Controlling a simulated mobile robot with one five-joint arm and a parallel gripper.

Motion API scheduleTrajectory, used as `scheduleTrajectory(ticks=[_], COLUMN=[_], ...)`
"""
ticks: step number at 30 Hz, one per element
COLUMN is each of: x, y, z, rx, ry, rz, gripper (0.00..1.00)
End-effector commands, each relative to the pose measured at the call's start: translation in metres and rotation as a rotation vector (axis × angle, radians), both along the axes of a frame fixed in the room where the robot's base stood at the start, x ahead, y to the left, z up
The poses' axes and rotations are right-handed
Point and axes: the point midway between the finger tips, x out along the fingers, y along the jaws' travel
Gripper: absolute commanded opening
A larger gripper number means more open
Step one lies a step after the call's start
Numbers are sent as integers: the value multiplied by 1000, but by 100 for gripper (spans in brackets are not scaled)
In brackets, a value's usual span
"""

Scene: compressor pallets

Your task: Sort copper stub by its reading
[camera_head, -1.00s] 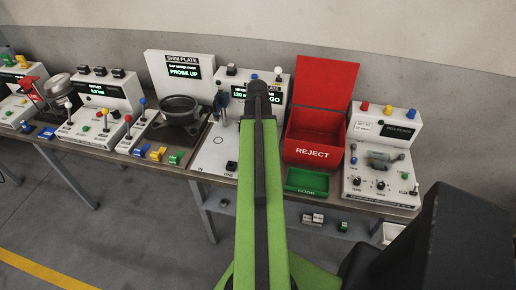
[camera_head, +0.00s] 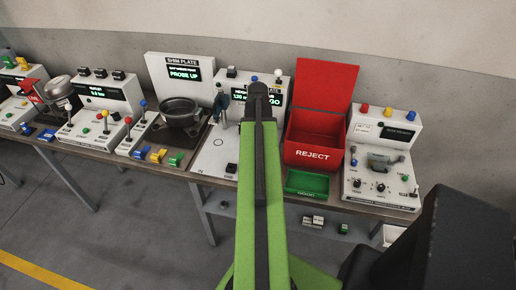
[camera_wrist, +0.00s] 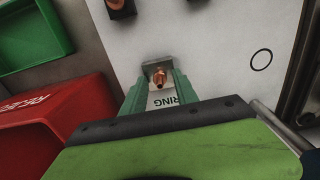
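The copper stub (camera_wrist: 159,77) shows in the wrist view between the two green fingers of my gripper (camera_wrist: 160,88), by a small grey block (camera_wrist: 158,62) on the white plate. Narrow gaps seem to show on both sides of the stub, so my gripper looks open around it. In the head view my arm hides the gripper and stub. The white gauge station (camera_head: 278,92) there has a lit display reading about 1.20 and ending in "GO"; my arm covers part of it.
The red bin (camera_wrist: 55,125) and green tray (camera_wrist: 65,40) lie left in the wrist view. A shim plate station (camera_head: 182,72) stands left of the gauge, and a panel with knobs (camera_head: 382,185) stands right of the bin. Black blocks (camera_wrist: 122,8) sit at the plate's far side.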

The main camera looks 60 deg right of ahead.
Motion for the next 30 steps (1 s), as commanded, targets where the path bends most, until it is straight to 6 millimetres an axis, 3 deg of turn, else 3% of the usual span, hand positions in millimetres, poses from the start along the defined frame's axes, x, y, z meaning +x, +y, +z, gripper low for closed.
scheduleTrajectory(ticks=[1, 8, 30], x=[0, 0, 0], y=[0, 0, 0], z=[0, 0, 0], rx=[0, 0, 0], ry=[0, 0, 0], rz=[0, 0, 1], gripper=[27, 0, 0])
